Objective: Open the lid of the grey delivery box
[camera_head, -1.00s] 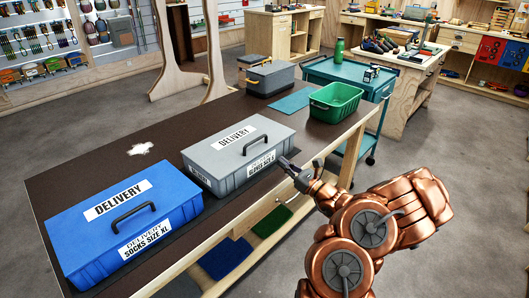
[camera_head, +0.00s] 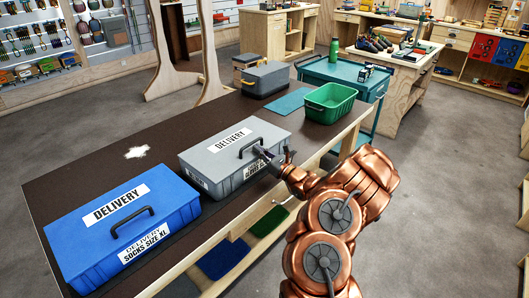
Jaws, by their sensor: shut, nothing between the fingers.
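The grey delivery box (camera_head: 215,158) stands on the dark bench top. Its lid is closed and carries a white DELIVERY label. A dark arched handle (camera_head: 249,145) sits on the lid near the front edge. My gripper (camera_head: 261,152) is shut and empty at the front right of the lid, by the right end of the handle. It overlaps part of the front label. I cannot tell whether it touches the handle or the lid.
A closed blue delivery box (camera_head: 75,230) stands left of the grey one on the bench (camera_head: 95,150). A green basket (camera_head: 330,103), a teal mat (camera_head: 287,101) and a dark grey case (camera_head: 268,79) are further back.

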